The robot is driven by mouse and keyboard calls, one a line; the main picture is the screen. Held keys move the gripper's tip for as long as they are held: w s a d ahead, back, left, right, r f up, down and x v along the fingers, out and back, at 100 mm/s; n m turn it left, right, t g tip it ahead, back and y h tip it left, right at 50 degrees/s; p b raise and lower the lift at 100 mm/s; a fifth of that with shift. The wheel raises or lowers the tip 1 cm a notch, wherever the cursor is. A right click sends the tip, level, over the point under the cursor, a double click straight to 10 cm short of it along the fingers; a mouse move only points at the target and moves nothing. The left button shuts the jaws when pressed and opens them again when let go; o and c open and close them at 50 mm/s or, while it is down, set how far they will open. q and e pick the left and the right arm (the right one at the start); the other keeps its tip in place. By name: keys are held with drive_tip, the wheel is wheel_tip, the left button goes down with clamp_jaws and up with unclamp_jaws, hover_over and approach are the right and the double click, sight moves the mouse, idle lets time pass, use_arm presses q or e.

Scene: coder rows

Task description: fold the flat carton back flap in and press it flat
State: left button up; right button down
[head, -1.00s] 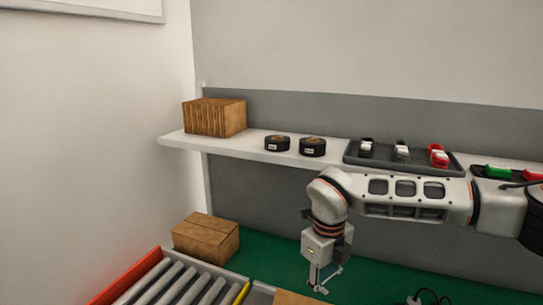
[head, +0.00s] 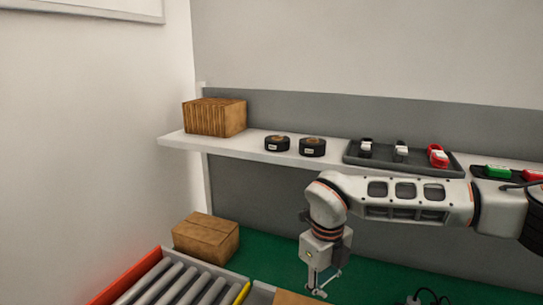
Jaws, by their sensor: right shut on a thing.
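A small brown corner of the flat carton (head: 288,298) shows at the bottom edge of the head view. The rest of it is cut off, and I cannot make out its back flap. My right gripper (head: 321,289) points down just right of this corner, low over the green bench. It is shut on the carton, though the gripped part is too small and too near the frame edge to see clearly. My left gripper is not in view.
A closed brown box (head: 206,238) stands on the green bench (head: 268,258), behind a roller conveyor (head: 178,287). Above, a white shelf (head: 238,146) holds folded cartons (head: 214,118), two black rolls (head: 312,147) and a grey tray (head: 385,164). A dark cabled item (head: 428,298) lies at lower right.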

drive_tip(key=shift+s+a, duration=0.35)
drive_tip(key=shift+s, duration=0.5)
drive_tip(key=shift+s+a+f, duration=0.1)
drive_tip(key=shift+s+a, duration=0.15)
drive_tip(key=shift+s, duration=0.5)
drive_tip(key=shift+s+a+f, duration=0.1)
drive_tip(key=shift+s+a, duration=0.2)
drive_tip(key=shift+s, duration=0.4)
drive_tip(key=shift+s+a+f, duration=0.1)
drive_tip(key=shift+s+a, duration=0.15)
drive_tip(key=shift+s, duration=0.5)
drive_tip(key=s+a, duration=0.2)
drive_tip(key=s, duration=0.4)
drive_tip(key=shift+a+r, duration=0.3)
drive_tip(key=shift+a, duration=0.1)
drive_tip(key=shift+f, duration=0.2)
drive_tip(key=shift+f+b, duration=1.8)
drive_tip(key=shift+f, duration=0.75)
wheel_tip(320, 180, up, 8)
drive_tip(key=p, duration=0.4)
